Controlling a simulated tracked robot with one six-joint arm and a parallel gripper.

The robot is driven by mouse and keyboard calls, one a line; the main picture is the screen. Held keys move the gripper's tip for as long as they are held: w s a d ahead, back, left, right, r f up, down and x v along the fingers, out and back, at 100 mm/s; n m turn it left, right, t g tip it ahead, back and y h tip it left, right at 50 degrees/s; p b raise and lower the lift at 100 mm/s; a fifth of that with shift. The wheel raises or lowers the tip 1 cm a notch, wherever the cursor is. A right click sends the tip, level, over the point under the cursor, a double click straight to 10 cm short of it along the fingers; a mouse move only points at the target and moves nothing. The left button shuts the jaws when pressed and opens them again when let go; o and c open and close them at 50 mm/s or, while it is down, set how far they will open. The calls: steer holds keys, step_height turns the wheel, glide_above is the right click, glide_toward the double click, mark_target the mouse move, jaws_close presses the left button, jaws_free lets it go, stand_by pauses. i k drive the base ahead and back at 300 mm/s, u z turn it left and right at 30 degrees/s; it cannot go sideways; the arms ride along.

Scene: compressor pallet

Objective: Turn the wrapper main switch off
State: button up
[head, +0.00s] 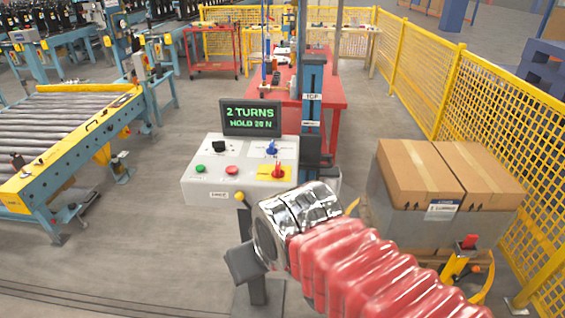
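The control console (210,188) stands in the middle of the head view with a pale sloped top. A red rotary handle (278,170) on a yellow plate sits at its front right; it looks like the main switch. Its label is too small to read, and I cannot tell its exact position. A yellow-tipped dark part shows there.
The console also carries a black knob (219,147), a blue handle (271,147), a green button (200,168) and a red button (232,170). The display (251,117) reads "2 TURNS HOLD 20 N". Cartons (420,175) and yellow fencing (480,105) stand right; a roller conveyor (70,130) stands left.

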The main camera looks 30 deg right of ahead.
mark_target(277, 173)
steer(key=u, duration=0.05)
steer(key=i, duration=1)
steer(key=z, duration=0.05)
